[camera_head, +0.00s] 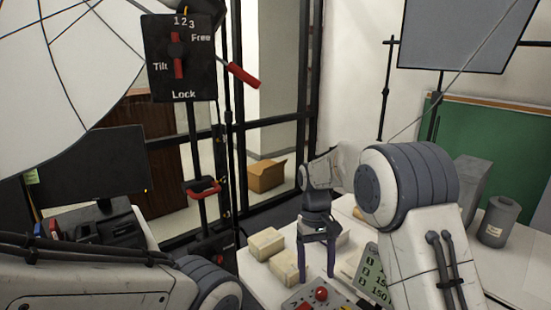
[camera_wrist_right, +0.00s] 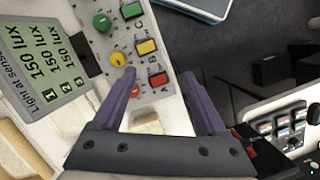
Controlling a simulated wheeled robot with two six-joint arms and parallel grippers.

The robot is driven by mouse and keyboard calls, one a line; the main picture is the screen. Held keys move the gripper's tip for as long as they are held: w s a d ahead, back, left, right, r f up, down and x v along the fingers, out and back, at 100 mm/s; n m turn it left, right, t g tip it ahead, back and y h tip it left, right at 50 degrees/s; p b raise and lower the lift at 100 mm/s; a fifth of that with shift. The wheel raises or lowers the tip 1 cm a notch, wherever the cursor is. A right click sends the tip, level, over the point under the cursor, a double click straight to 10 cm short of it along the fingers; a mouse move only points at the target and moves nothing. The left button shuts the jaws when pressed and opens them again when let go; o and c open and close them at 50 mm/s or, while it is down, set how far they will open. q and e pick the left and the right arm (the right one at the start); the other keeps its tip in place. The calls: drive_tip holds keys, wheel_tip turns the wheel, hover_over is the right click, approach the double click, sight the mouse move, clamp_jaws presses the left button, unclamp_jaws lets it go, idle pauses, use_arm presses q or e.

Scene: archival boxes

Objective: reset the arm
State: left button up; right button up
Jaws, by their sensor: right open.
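My right gripper (camera_head: 318,276) is open, pointing down over the white table (camera_head: 258,283). Nothing shows between its purple fingers. In the right wrist view the open fingers (camera_wrist_right: 160,76) have a grey control panel (camera_wrist_right: 118,60) with coloured buttons beyond them. The left finger overlaps the panel near its yellow knob; I cannot tell whether it touches. My right arm bends down from the right side of the head view. Part of my left arm shows at the lower left, but its gripper is not in view.
Cream boxes (camera_head: 266,243) lie on the table left of the right gripper. A lux display (camera_wrist_right: 45,67) adjoins the panel. A grey canister (camera_head: 497,222) stands at the right. A cardboard box (camera_head: 266,177) sits on the floor behind. A lighting stand (camera_head: 200,130) rises at the left.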

drive_tip(key=s+a+r+n+t, duration=0.1)
drive_tip(key=s+a+r, duration=0.15)
drive_tip(key=s, duration=0.45)
drive_tip(key=s+a+r+n+t, duration=0.1)
drive_tip(key=s+a+r+n, duration=0.1)
drive_tip(key=s+a, duration=0.3)
drive_tip(key=s+d+f+n+t+y, duration=0.1)
drive_tip(key=s+n, duration=0.1)
drive_tip(key=s, duration=1.4)
drive_tip(key=shift+d+f, duration=0.2)
